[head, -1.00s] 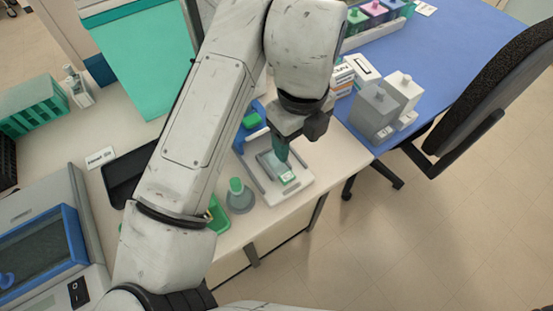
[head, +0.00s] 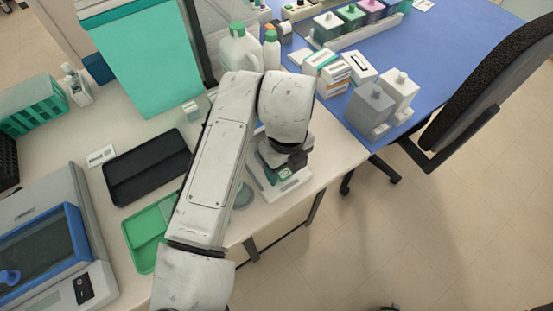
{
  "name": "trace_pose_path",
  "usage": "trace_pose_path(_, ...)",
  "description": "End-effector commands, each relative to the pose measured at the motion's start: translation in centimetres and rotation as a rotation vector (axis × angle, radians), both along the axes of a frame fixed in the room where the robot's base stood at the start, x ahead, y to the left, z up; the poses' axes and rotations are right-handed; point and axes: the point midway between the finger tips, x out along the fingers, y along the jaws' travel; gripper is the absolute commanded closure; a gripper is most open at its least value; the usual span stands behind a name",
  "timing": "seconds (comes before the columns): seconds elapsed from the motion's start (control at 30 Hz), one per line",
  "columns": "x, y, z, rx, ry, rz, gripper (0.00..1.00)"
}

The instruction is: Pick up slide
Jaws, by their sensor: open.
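A small slide (head: 286,175), pale with green, lies on the light grey holder (head: 292,186) near the front edge of the white bench. It is small and partly covered by my arm, so its outline is hard to make out. My gripper (head: 284,167) is right above the holder and close to the slide, pointing down. It is open. Its fingertips are largely hidden under my wrist, and I cannot tell whether they touch the slide.
A black tray (head: 146,168) and a green tray (head: 143,226) lie left of my arm. Bottles (head: 240,48) stand behind it. Boxes (head: 327,68) and grey jars (head: 370,108) stand on the blue table (head: 440,55). A chair (head: 480,100) is at the right.

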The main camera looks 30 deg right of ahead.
Motion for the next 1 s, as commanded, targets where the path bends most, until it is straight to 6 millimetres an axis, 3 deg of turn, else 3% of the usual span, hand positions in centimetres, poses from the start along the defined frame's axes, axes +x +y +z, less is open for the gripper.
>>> trace_pose_path(0.3,-0.02,-0.03,-0.66,0.000,0.000,-0.001,0.36)
trace_pose_path(0.9,-0.01,-0.02,-0.62,0.000,0.000,-0.001,0.94)
trace_pose_path(1.0,-0.01,-0.02,-0.61,0.000,0.000,-0.001,0.97)
